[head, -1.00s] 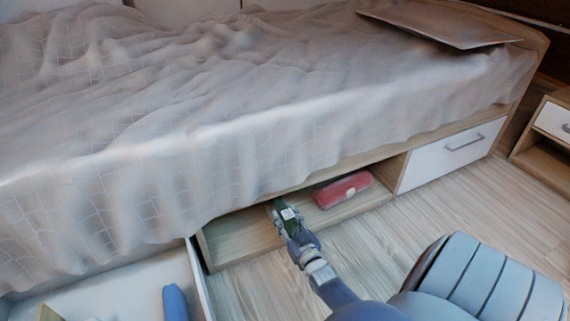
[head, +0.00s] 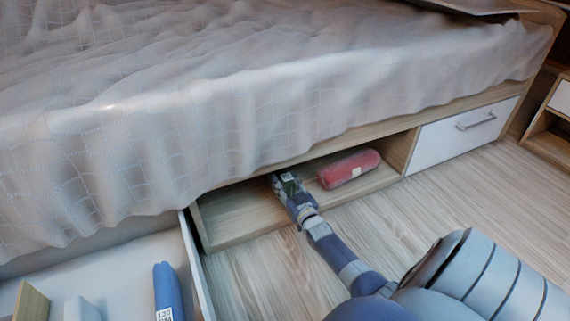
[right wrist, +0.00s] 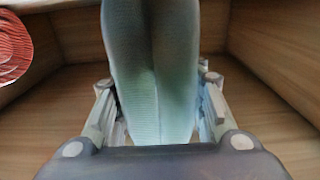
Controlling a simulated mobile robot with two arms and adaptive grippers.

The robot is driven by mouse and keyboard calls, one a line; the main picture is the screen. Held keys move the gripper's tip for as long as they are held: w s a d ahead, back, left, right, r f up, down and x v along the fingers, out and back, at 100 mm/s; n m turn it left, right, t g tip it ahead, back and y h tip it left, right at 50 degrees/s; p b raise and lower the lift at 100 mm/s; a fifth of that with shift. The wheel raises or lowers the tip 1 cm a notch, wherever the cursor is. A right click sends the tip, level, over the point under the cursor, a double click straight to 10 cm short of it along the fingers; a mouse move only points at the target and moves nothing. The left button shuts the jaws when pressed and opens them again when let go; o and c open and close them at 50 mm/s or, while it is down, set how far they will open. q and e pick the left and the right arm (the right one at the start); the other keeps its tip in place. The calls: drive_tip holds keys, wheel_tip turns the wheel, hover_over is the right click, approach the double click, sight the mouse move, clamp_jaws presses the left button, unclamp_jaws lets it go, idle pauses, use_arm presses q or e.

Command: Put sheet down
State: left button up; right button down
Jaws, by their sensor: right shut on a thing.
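My right gripper (head: 287,188) reaches into the open wooden compartment (head: 235,221) under the bed. In the right wrist view its fingers (right wrist: 160,115) are shut on a grey-green rolled sheet (right wrist: 150,60). In the head view the sheet is mostly hidden by the gripper and the bed's edge. A red roll (head: 349,169) with a pale label lies in the same compartment, to the right of the gripper and apart from it. It also shows at the left edge of the right wrist view (right wrist: 12,47). I cannot tell whether the held sheet touches the compartment floor. My left gripper is not in view.
The bed cover (head: 240,110) hangs low over the compartment's upper edge. An open white drawer (head: 110,275) at lower left holds a blue roll (head: 168,290) and other items. A shut white drawer (head: 466,136) lies to the right. The floor in front is clear.

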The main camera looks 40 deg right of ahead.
idle(0.3)
drive_tip(key=c, duration=1)
unclamp_jaws()
drive_tip(key=shift+f, duration=0.2)
drive_tip(key=shift+c, duration=0.2)
drive_tip(key=shift+r, duration=0.1)
drive_tip(key=shift+s+r, duration=0.1)
drive_tip(key=p+v, duration=0.7)
drive_tip(key=v, duration=0.5)
